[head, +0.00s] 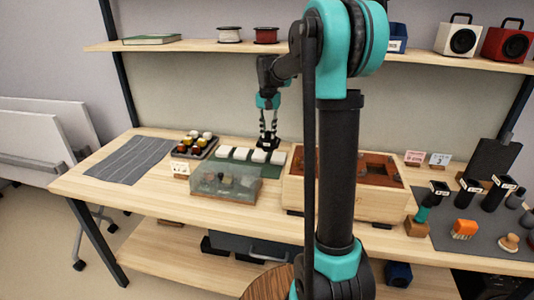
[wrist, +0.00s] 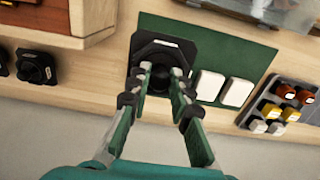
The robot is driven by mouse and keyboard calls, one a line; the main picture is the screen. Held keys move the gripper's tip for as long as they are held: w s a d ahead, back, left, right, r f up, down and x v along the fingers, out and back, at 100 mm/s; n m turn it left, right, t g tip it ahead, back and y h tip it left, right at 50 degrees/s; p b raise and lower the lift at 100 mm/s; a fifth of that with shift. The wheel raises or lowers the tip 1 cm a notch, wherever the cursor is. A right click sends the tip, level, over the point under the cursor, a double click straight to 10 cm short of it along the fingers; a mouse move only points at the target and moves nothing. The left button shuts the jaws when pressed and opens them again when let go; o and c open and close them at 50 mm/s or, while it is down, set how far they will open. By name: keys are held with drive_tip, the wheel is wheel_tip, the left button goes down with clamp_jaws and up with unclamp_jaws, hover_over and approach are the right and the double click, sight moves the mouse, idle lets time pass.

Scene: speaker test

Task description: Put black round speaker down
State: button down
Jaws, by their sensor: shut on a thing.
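The black round speaker (wrist: 168,50), with a dark angular plate around a round middle, is between my fingertips in the wrist view. My gripper (wrist: 161,75) is shut on it. In the head view my gripper (head: 268,132) points down and the speaker (head: 267,143) shows small and dark below it, at the back of the table. It is over the left end of the green mat (wrist: 235,50) in the wrist view. I cannot tell whether it touches the mat. My fingers hide part of it.
White blocks (wrist: 208,86) stand on the mat beside the speaker. A wooden box (head: 300,193) and a clear case (head: 215,186) are close by. A tray of small jars (head: 195,145) is to the left. Similar black items (wrist: 37,66) stand near the table edge in the wrist view.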

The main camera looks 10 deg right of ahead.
wheel_tip(320, 180, down, 10)
drive_tip(key=shift+r, duration=0.2)
drive_tip(key=shift+f, duration=0.1)
idle(0.3)
drive_tip(key=c, duration=1.4)
unclamp_jaws()
drive_tip(key=shift+o, duration=0.2)
wheel_tip(320, 180, up, 12)
drive_tip(key=shift+r, duration=0.15)
drive_tip(key=shift+s, duration=0.1)
